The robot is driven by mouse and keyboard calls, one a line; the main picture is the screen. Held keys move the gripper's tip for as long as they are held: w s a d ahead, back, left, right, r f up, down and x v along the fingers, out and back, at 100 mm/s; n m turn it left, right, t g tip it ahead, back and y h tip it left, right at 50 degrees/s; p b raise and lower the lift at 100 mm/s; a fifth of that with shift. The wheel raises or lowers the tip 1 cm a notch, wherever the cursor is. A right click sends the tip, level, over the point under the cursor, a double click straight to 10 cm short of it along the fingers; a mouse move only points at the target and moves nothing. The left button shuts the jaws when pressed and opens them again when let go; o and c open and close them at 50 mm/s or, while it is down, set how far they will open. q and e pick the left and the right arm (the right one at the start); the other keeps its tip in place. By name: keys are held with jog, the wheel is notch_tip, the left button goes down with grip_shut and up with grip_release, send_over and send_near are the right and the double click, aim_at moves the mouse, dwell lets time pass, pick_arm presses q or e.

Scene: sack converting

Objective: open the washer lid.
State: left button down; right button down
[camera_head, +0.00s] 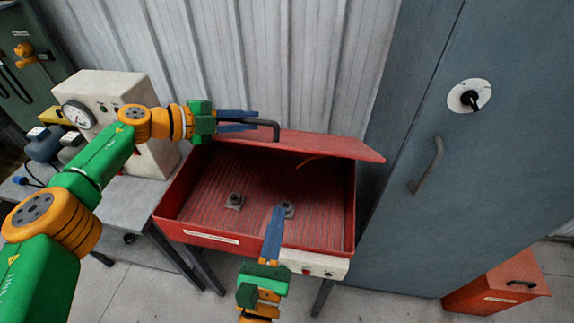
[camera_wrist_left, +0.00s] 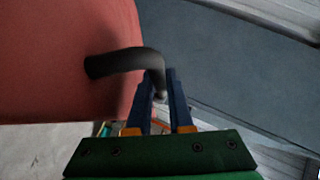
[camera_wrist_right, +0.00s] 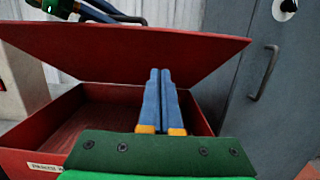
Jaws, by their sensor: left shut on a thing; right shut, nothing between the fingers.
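The red washer (camera_head: 196,238) stands in the middle of the head view with its red lid (camera_head: 330,146) raised and tilted over the back of the tub. A dark bent lid handle (camera_head: 266,123) sticks out from the lid. It also shows in the left wrist view (camera_wrist_left: 122,61). My left gripper (camera_head: 252,120) is shut on the end of this handle. My right gripper (camera_head: 276,212) is shut and empty, above the front of the open tub. In the right wrist view the lid's underside (camera_wrist_right: 120,52) rises behind my fingers.
A white box with a gauge (camera_head: 97,88) stands on a grey table (camera_head: 140,210) at left. A tall blue-grey cabinet (camera_head: 470,170) with a handle (camera_head: 428,166) stands close on the right. A red box (camera_head: 495,287) is on the floor at lower right. Corrugated wall is behind.

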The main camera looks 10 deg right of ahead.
send_near(291, 150)
jog(key=w+d+f, duration=0.1)
jog(key=w+f, duration=0.2)
jog(key=w, duration=0.1)
jog(key=shift+w+d+r, duration=0.25)
jog(key=shift+w+r, duration=0.35)
jog(key=shift+r, duration=0.15)
jog(key=shift+w+d+r, duration=0.25)
jog(key=shift+w+r, duration=0.35)
jog(key=shift+r, duration=0.15)
